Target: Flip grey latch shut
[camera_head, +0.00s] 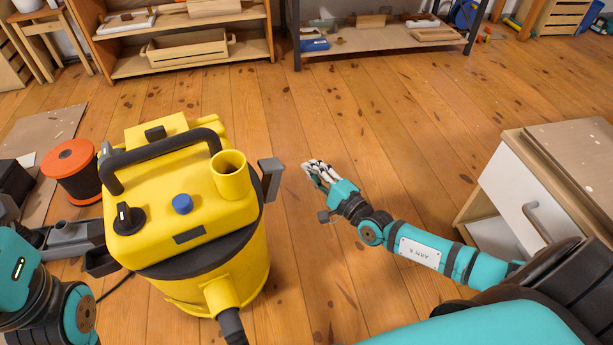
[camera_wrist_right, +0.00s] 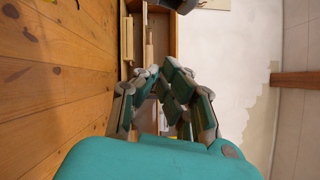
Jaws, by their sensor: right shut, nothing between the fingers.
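The yellow vacuum (camera_head: 185,215) stands upright on the wooden floor, left of centre in the head view. A grey latch (camera_head: 270,179) sticks out from the right side of its dark rim, its upper end standing away from the yellow body. My right gripper (camera_head: 311,170) is a short way right of this latch, apart from it, shut and empty.
An orange reel (camera_head: 71,168) and a grey nozzle piece (camera_head: 72,238) lie left of the vacuum. A hose (camera_head: 229,320) comes out at its front. A white-fronted cabinet (camera_head: 530,205) stands at the right. The floor (camera_head: 370,125) behind my right gripper is clear up to the shelves.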

